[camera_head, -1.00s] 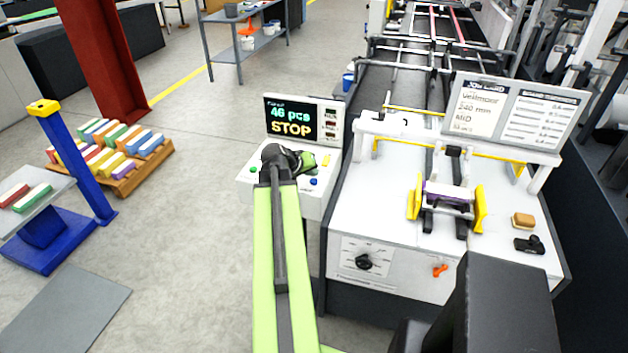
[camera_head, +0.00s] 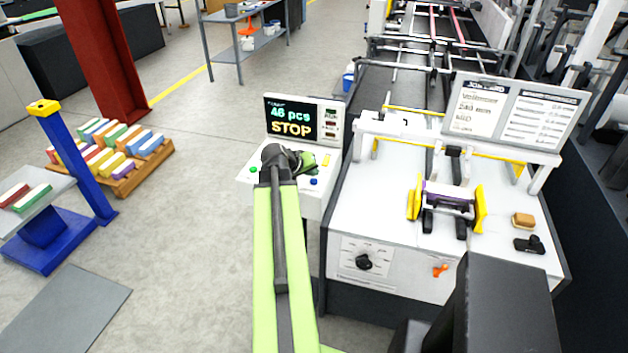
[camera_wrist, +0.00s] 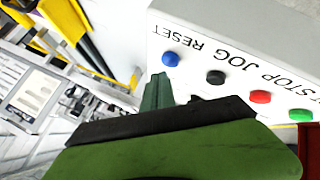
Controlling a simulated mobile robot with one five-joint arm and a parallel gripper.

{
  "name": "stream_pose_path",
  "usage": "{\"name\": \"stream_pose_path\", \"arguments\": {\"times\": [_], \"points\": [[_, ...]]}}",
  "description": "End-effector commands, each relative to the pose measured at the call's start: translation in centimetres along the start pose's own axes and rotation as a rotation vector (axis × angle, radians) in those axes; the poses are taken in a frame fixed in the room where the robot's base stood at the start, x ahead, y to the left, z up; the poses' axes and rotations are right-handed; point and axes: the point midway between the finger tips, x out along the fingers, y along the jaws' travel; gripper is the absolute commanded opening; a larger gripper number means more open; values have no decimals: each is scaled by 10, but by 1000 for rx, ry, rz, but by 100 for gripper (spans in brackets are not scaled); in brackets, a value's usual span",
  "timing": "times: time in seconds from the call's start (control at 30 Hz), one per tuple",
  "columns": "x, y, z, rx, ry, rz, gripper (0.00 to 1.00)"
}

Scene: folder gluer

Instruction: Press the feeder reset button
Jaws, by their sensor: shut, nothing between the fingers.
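The feeder reset button is the blue one (camera_wrist: 170,58) beside the word RESET on the white control box. It also shows in the head view (camera_head: 314,181), just below my gripper. My gripper (camera_wrist: 158,80) is shut and empty; its dark green fingertips point toward the panel, close to the blue button but visibly short of it in the wrist picture. Whether they touch the panel face I cannot tell. In the head view my gripper (camera_head: 308,161) is partly hidden by my dark wrist.
A black button (camera_wrist: 215,77) by JOG, a red one (camera_wrist: 260,96) and a green one (camera_wrist: 300,115) share the row. The display (camera_head: 291,120) behind reads STOP. The white feeder table (camera_head: 400,215) stands close on the right. Open floor lies left.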

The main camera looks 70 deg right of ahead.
Motion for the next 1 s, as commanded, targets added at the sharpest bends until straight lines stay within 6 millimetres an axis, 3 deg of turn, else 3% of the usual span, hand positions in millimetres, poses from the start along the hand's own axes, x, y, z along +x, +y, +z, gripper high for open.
{"name": "stream_pose_path", "arguments": {"times": [1.0], "points": [[9,-7,6,0,0,0,0]]}}
